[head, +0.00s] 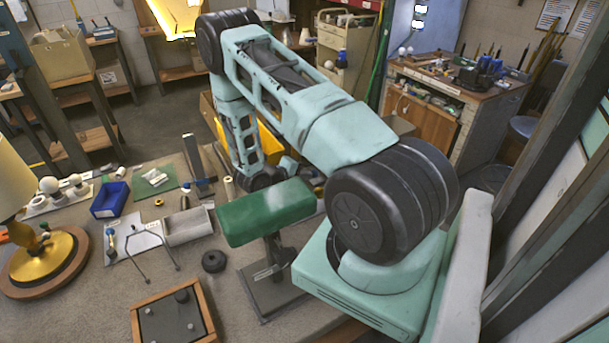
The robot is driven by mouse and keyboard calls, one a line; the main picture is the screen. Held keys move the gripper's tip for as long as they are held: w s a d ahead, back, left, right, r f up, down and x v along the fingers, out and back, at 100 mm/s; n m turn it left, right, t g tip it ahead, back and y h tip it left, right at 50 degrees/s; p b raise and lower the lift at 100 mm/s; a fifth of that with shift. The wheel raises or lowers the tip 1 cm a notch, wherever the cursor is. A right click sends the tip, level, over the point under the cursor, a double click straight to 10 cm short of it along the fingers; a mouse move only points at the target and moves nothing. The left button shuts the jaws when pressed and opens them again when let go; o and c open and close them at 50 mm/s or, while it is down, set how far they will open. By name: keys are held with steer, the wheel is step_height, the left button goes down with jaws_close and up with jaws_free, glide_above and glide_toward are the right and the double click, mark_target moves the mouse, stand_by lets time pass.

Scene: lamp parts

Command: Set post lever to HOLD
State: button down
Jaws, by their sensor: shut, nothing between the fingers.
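A green padded block (268,211) sits on top of a dark post (272,248) that rises from a flat grey base plate (270,296) on the bench. A small pale strip (267,272) shows low on the post. I cannot make out a lever or a HOLD mark, nor which way a lever is set. My arm reaches up and over, then comes down behind the green block. My gripper's fingers are hidden there, so their distance from the post cannot be seen.
A brass lamp base (46,260) stands at left. A blue bin (110,199), a grey tray (188,225), a black ring (214,261) and a wood-framed dark panel (174,318) lie on the bench. A dark upright stand (197,165) is behind. Bare bench shows at front left.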

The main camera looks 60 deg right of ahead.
steer(key=shift+s+d+b, duration=0.55)
steer(key=shift+s+d, duration=0.15)
steer(key=shift+d, duration=0.35)
steer(key=a+r+b, duration=0.2)
steer(key=a+r, duration=0.3)
steer(key=a, duration=0.7)
steer(key=shift+w+a+r, duration=0.2)
steer(key=shift+w+a, duration=0.1)
steer(key=shift+a, duration=0.1)
